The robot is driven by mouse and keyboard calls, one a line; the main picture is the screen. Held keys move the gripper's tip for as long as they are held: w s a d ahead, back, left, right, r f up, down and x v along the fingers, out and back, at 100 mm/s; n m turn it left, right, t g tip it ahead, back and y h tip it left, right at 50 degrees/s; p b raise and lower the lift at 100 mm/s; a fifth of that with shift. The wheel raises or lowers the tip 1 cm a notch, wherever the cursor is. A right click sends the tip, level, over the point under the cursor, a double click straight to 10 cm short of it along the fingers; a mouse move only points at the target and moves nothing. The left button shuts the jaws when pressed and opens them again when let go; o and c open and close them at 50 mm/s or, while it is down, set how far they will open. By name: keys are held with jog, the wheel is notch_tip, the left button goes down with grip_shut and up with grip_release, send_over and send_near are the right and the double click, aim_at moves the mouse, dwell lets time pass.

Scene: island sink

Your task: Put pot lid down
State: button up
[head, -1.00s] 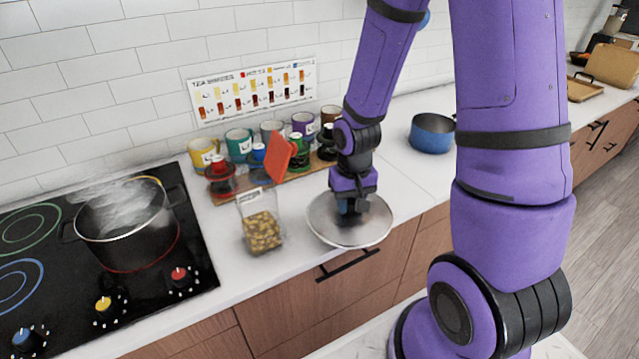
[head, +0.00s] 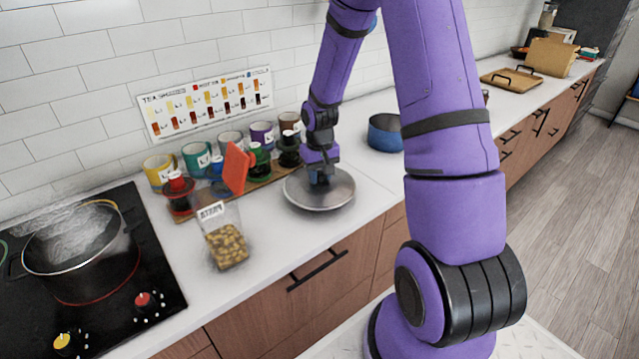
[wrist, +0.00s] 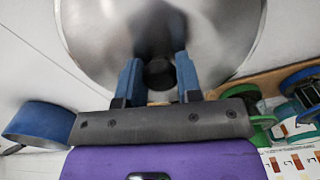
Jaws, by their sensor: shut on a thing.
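The pot lid (head: 338,195) is a round, shiny metal disc over the white counter, to the right of the pasta container. My gripper (head: 320,179) is above its middle, shut on the lid's dark knob. In the wrist view the lid (wrist: 95,35) fills the top of the picture, with the blue fingers (wrist: 159,75) on both sides of the round black knob (wrist: 158,74). The lid looks roughly level and at or just above the counter; I cannot tell whether it touches. A steaming pot (head: 75,262) stands on the black stove at the left.
A pasta container (head: 227,248) stands left of the lid. Behind it, several mugs (head: 197,157) and coloured jars stand by a wooden board, with a red-orange flat piece (head: 236,168). A blue pot (head: 385,133) is behind right. Bare counter (head: 350,222) lies in front and right.

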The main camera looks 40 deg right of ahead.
aim_at(319, 183)
jog(key=shift+s+f, duration=0.1)
jog(key=shift+f, duration=1.4)
jog(key=shift+f, duration=0.15)
jog(key=o, duration=1.1)
jog(key=shift+c, duration=0.2)
jog(key=shift+a, duration=0.1)
